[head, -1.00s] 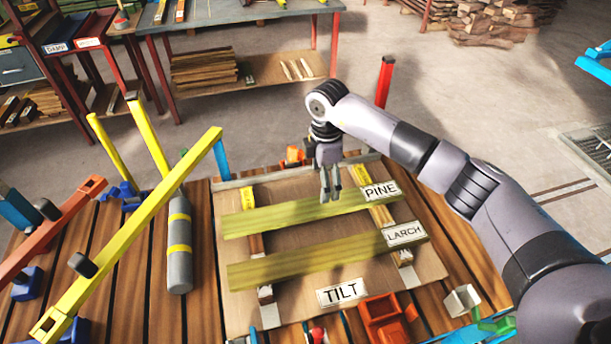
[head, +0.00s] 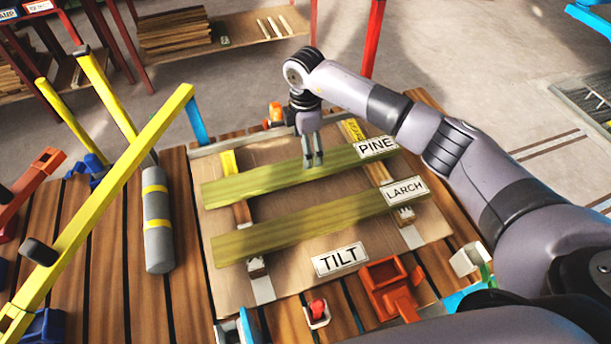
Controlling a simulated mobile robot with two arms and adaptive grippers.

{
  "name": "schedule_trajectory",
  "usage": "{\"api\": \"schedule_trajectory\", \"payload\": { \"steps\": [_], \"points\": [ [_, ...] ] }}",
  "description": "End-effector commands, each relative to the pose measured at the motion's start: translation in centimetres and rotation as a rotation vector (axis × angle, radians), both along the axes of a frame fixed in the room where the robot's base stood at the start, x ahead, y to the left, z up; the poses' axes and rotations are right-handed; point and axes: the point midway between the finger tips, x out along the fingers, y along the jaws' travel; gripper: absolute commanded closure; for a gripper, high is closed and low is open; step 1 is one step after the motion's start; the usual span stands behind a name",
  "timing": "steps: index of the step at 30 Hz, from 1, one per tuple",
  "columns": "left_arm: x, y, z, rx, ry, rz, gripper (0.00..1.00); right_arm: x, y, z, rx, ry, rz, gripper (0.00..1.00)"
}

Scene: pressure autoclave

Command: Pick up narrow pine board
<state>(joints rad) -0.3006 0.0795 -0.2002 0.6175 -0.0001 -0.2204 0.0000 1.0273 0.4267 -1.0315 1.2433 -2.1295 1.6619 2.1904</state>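The narrow pine board (head: 253,184) is a long yellow-green board labelled PINE at its right end. It lies across two supports on a cardboard sheet, behind a similar board (head: 270,236) labelled LARCH. My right gripper (head: 314,163) points down over the middle of the pine board, its fingertips overlapping it in the picture. A small gap shows between the fingers. Whether they touch the board is unclear. My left gripper is out of view.
A TILT card (head: 340,259) lies in front of the boards. An orange clamp part (head: 391,288) is at front right. A shelf table is behind.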

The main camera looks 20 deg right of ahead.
Motion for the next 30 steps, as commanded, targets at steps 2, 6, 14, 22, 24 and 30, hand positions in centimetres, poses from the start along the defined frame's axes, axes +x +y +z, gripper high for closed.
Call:
{"api": "schedule_trajectory", "payload": {
  "steps": [2,6,14,22,24,30],
  "points": [
    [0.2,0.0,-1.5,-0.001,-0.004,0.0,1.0,0.0,0.0,-1.7,0.0,0.0,0.0,0.18],
    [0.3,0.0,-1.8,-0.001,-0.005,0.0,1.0,0.0,0.0,-2.2,0.0,-0.001,-0.001,0.18],
    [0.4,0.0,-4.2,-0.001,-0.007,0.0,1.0,0.1,0.2,-4.8,0.0,0.001,-0.001,0.18],
    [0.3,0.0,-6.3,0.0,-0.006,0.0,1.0,0.1,0.3,-7.2,0.001,-0.001,-0.002,0.18],
    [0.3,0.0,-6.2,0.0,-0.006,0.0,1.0,0.2,0.3,-7.1,0.0,-0.001,-0.002,0.18],
    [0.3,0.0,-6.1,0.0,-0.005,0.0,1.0,0.1,0.3,-7.0,0.0,-0.001,-0.001,0.22]
  ]
}}
